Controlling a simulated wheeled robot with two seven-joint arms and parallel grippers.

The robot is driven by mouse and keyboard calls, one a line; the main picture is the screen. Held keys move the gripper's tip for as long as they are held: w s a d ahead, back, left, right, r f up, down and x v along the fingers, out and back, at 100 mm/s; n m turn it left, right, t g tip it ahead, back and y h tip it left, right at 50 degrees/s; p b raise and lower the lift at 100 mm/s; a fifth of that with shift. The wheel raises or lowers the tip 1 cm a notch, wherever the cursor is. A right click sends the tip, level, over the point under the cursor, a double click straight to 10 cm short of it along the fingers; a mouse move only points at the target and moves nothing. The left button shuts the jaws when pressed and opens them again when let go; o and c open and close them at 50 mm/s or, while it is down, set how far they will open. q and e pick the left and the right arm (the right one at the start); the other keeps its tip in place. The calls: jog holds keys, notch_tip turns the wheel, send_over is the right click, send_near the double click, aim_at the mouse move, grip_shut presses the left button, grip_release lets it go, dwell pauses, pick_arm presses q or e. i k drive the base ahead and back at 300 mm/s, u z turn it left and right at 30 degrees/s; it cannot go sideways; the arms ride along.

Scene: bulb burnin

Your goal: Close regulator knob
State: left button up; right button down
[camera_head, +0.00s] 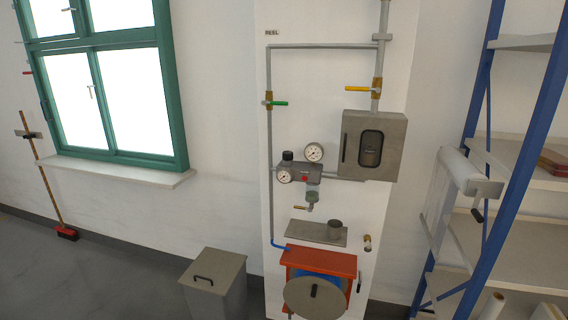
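The regulator (305,172) is a grey body mounted on the pale wall panel, at the middle of the head view. A black knob (287,156) stands on its top left. One round white gauge (284,176) sits at its lower left and another (314,152) above it. A small red mark shows on the body's front. A clear-looking bowl (312,195) hangs below, with a small yellow lever (300,207) under it. How far the knob is turned cannot be told. Neither of my grippers is in view.
A green lever (279,103) and a yellow lever (357,89) sit on the pipes. A grey box (373,146) is right of the regulator. Below are a red reel housing (318,258) and a grey bin (215,283). A blue-framed shelf (530,130) stands right.

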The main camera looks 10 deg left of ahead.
aim_at(286, 155)
jog(key=z, duration=0.05)
jog(key=k, duration=0.1)
jog(key=u, duration=0.65)
jog(key=i, duration=0.7)
jog(key=z, duration=1.4)
